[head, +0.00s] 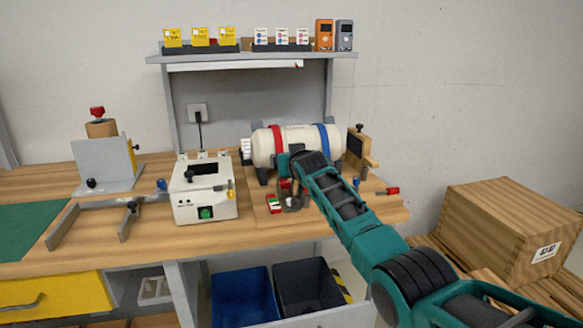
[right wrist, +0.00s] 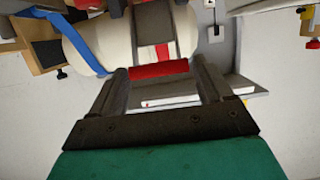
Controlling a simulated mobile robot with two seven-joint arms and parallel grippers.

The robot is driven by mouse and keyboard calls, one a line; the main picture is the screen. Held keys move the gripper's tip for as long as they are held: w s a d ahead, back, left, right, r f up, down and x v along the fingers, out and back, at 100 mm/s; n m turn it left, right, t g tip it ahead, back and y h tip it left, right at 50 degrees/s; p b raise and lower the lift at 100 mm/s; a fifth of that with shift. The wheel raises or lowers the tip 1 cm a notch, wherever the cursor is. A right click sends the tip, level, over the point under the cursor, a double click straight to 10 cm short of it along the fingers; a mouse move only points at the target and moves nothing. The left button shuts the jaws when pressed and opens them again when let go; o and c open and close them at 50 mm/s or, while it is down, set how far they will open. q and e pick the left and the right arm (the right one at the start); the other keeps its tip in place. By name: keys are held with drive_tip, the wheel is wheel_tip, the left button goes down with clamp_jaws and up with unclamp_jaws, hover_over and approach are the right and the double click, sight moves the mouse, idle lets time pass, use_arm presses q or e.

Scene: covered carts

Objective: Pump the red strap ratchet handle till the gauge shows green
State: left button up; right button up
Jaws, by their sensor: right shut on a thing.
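A white cylinder (head: 298,145) lies across the bench with a red strap (head: 276,143) and a blue strap (head: 324,139) around it. My right arm reaches in from the lower right, and its gripper (right wrist: 160,76) is at the near side of the cylinder. In the right wrist view its fingers are shut on the red ratchet handle (right wrist: 158,69), in line with the red strap. A small red, white and green block (head: 273,204), perhaps the gauge, sits in front of the cylinder; its reading is too small to tell. My left gripper is not in view.
A white box with a green button (head: 205,213) stands just left of the cylinder. A grey bracket fixture (head: 105,165) is further left. A shelf (head: 250,55) with cards hangs behind. Blue (head: 242,297) and dark bins (head: 308,288) sit below; a wooden crate (head: 505,235) is at right.

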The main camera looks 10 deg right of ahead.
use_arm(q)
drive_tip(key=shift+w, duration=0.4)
use_arm(e)
drive_tip(key=shift+w+r, duration=0.65)
drive_tip(key=shift+r, duration=0.05)
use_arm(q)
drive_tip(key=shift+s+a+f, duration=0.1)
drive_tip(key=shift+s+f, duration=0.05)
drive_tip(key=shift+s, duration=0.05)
use_arm(e)
drive_tip(key=shift+w, duration=0.1)
drive_tip(key=o, duration=1.4)
drive_tip(key=shift+f, duration=0.15)
drive_tip(key=shift+s, duration=0.25)
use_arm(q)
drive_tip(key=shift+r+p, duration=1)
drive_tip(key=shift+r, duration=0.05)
use_arm(e)
drive_tip(key=shift+v, duration=6.3)
